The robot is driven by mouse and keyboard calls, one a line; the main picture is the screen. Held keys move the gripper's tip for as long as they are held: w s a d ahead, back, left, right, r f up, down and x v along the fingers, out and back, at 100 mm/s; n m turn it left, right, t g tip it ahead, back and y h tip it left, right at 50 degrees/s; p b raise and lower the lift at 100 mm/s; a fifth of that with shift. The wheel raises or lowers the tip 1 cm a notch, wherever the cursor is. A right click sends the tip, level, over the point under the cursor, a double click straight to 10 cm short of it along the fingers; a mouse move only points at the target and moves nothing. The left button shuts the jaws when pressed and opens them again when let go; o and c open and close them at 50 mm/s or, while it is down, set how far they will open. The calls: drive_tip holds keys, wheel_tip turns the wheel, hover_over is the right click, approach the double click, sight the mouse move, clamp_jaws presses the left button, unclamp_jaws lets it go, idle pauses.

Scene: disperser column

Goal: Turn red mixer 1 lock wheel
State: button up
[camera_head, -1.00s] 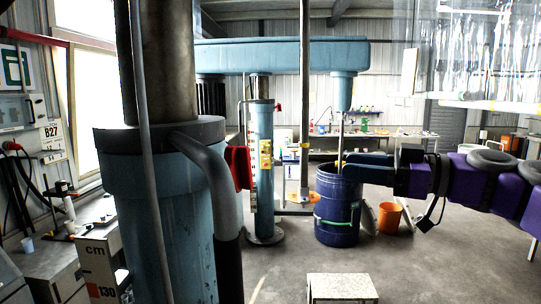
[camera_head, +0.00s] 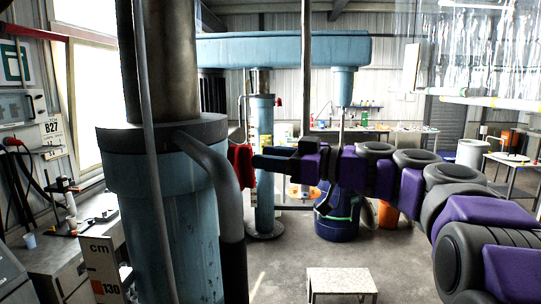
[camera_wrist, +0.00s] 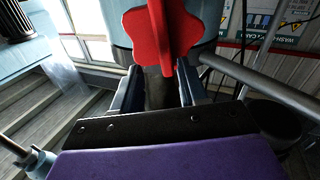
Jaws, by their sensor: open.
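The red lock wheel (camera_head: 239,166) sits on the right side of the large blue mixer column in the head view. In the wrist view the lobed red wheel (camera_wrist: 160,32) is large at top centre, with a darker stem beneath it. My gripper (camera_head: 262,163) points left at the wheel, its tips close to the wheel's right edge. In the wrist view my gripper (camera_wrist: 160,78) is open, with one finger on each side of the wheel's lower part. I cannot tell whether a finger touches it.
The blue mixer column (camera_head: 173,220) fills the left foreground, with a grey bent pipe (camera_head: 222,175) beside the wheel. A thinner blue column (camera_head: 263,205), a dark blue drum (camera_head: 337,219) and an orange bucket (camera_head: 388,214) stand behind. A low stool (camera_head: 338,281) stands on otherwise open floor.

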sight(237, 167)
drive_tip(key=x, duration=0.2)
drive_tip(key=shift+s+a+f, duration=0.1)
drive_tip(key=shift+s+a, duration=0.05)
drive_tip(key=shift+a, duration=0.25)
drive_tip(key=shift+d, duration=0.15)
drive_tip(key=shift+c, duration=0.6)
drive_tip(key=shift+s+d, duration=0.1)
drive_tip(key=shift+s, duration=0.05)
drive_tip(key=shift+c, duration=1.4)
clamp_jaws()
